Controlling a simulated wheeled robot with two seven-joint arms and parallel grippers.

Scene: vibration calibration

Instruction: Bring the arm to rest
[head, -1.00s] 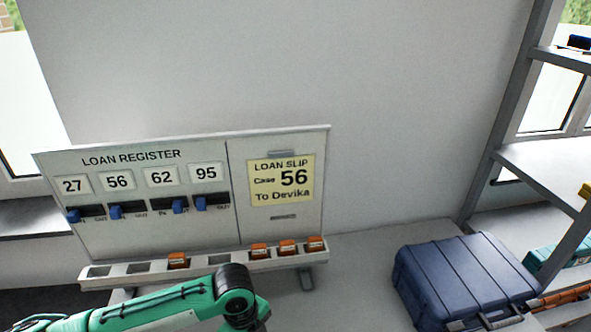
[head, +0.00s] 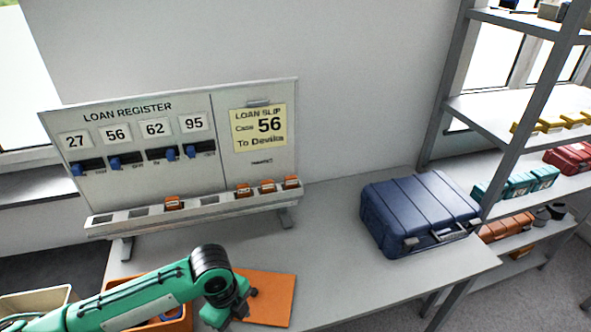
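My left arm (head: 150,298), green with a black joint, comes in from the lower left. Its wrist (head: 228,300) is low in front of the loan register, over the table beside an orange mat (head: 268,298). The fingers are not clearly visible, so I cannot tell whether this gripper is open or holds anything. My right arm and gripper are not in view. The loan register board (head: 150,130) stands upright. Its blue sliders under 27 (head: 78,169), 56 (head: 115,163) and 95 (head: 190,151) sit at the left of their slots; the one under 62 (head: 171,154) sits at the right.
A yellow loan slip (head: 258,127) reads "Case 56 To Devika". A dark blue case (head: 418,213) lies on the grey table (head: 350,290) at right. Shelving (head: 470,100) holds coloured cases. An orange bin (head: 180,322) is partly behind my arm. The middle of the table is clear.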

